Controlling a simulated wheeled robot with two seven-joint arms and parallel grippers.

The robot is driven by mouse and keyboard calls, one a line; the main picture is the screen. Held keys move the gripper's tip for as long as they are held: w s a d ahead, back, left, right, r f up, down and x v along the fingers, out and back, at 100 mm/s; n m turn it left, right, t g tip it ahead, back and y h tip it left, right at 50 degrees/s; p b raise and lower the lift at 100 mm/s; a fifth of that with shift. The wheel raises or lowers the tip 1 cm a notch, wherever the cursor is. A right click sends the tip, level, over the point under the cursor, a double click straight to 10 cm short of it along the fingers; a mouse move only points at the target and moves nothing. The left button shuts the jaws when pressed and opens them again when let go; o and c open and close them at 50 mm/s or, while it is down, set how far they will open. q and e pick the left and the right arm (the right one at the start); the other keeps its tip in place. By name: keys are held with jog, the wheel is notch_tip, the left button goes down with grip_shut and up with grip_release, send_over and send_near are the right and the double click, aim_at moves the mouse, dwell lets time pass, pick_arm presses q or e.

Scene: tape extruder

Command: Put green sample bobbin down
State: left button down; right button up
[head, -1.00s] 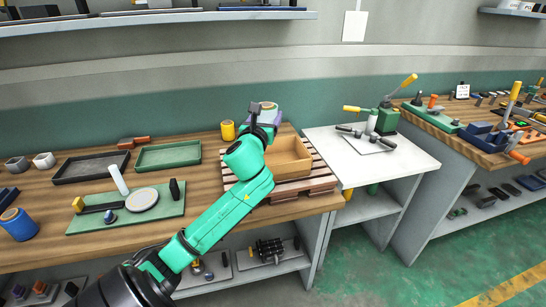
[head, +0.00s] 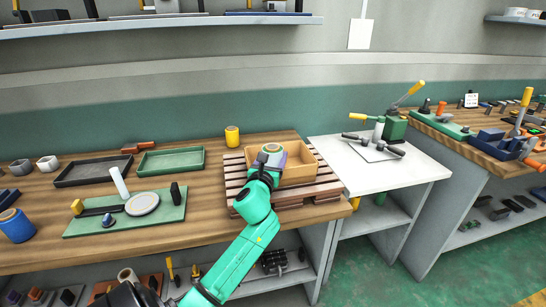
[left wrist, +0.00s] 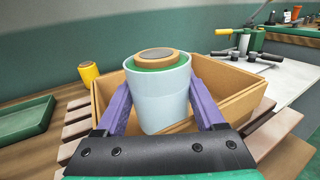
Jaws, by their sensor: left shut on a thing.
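The green sample bobbin (left wrist: 158,98) is pale blue-white outside, with a green ring and a tan core on top. It stands upright between the purple fingers of my left gripper (left wrist: 162,108), which is shut on it. In the head view the bobbin's top (head: 272,148) shows just above my left gripper (head: 268,163), at the left part of the open wooden box (head: 300,172). The box also shows behind the bobbin in the left wrist view (left wrist: 232,88). The bobbin's base is partly hidden, and I cannot tell whether it touches the box.
The box sits on a slatted wooden pallet (head: 318,196). A yellow spool (head: 232,136) stands behind it to the left. A green tray (head: 171,161), a dark tray (head: 93,170) and a green board (head: 90,226) lie left. A white table (head: 415,166) stands right.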

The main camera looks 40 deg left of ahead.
pick_arm(q)
jog(key=shift+f, duration=0.25)
grip_release()
jog(key=shift+r, duration=0.25)
jog(key=shift+r+p, duration=0.55)
jog(key=shift+r, duration=0.1)
jog(key=b+v, duration=0.1)
jog(key=v, duration=1.1)
jog(key=shift+f, duration=0.3)
